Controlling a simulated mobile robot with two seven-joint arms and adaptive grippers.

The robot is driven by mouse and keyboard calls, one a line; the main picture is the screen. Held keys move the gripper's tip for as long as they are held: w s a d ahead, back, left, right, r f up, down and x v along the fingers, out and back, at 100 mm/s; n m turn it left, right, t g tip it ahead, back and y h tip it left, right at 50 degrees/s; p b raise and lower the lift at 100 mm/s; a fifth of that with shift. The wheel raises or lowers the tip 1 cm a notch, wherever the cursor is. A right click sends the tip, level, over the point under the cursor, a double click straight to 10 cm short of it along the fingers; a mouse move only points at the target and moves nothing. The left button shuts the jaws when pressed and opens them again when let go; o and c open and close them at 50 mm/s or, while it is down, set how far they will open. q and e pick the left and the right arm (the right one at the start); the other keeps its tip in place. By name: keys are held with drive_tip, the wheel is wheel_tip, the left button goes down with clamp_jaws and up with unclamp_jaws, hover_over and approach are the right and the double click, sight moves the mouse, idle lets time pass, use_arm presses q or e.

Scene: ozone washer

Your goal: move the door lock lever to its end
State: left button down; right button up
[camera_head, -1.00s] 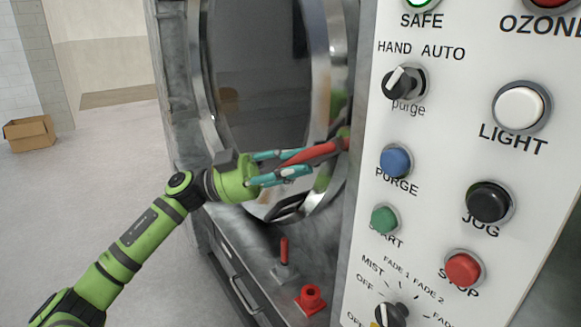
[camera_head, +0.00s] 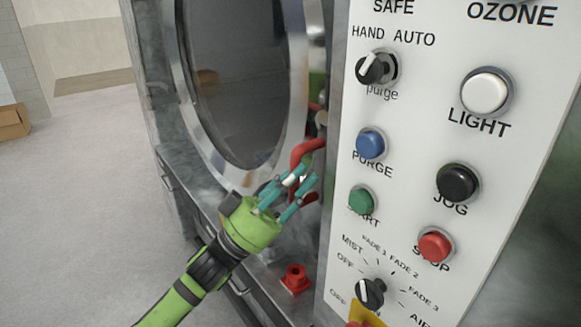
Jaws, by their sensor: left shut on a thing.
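The red door lock lever (camera_head: 304,150) is at the right edge of the round door, beside the control panel. It bends from its pivot side down and left into the gripper. My left gripper (camera_head: 302,182), green with teal fingers, reaches up from below and is shut on the lever's lower part. The fingers hide part of the lever. The round door (camera_head: 240,90) with its metal rim lies flat against the machine front. My right gripper is not in view.
The white control panel (camera_head: 415,140), with several buttons and knobs, stands close to the right of the gripper. A red fitting (camera_head: 296,279) sits on the ledge below. A cardboard box (camera_head: 12,121) lies far left on open floor.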

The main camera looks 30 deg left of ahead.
use_arm(q)
drive_tip(key=shift+s+d+r+n+t+y, duration=0.1)
drive_tip(key=shift+d+r+n+t+y, duration=0.1)
drive_tip(key=shift+n+t+y, duration=0.6)
drive_tip(key=shift+n, duration=0.3)
drive_tip(key=c, duration=1)
unclamp_jaws()
drive_tip(key=shift+d, duration=0.1)
drive_tip(key=shift+f, duration=0.15)
drive_tip(key=v, duration=1.2)
